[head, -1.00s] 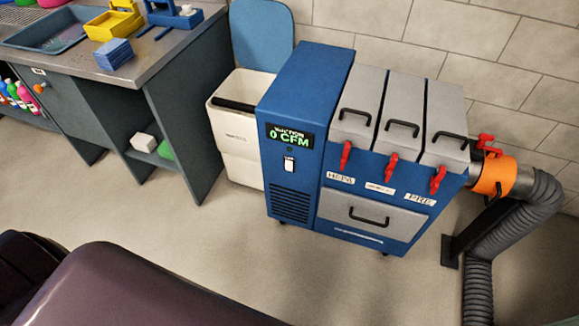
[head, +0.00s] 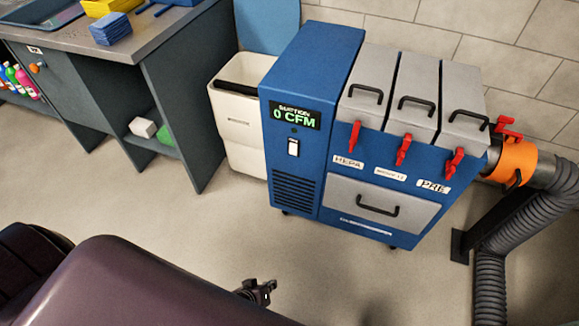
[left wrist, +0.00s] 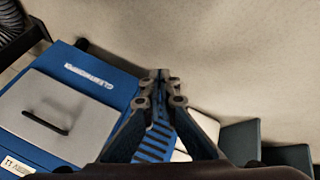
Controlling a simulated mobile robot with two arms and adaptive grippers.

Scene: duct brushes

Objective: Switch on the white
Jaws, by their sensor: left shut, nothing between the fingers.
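A white rocker switch (head: 293,147) sits on the front of the blue suction unit (head: 315,75), below a display (head: 295,114) reading 0 CFM. My left gripper (head: 262,288) shows at the bottom of the head view, low in front of the unit and apart from the switch. In the left wrist view its fingers (left wrist: 160,75) are shut and empty, with the unit's blue front (left wrist: 100,90) behind them. The switch is not clear in the wrist view. My right gripper is not in view.
A white bin (head: 238,135) stands left of the unit, beside a workbench (head: 165,35). An orange collar (head: 515,160) and grey hose (head: 535,215) are on the right. The floor in front of the unit is clear.

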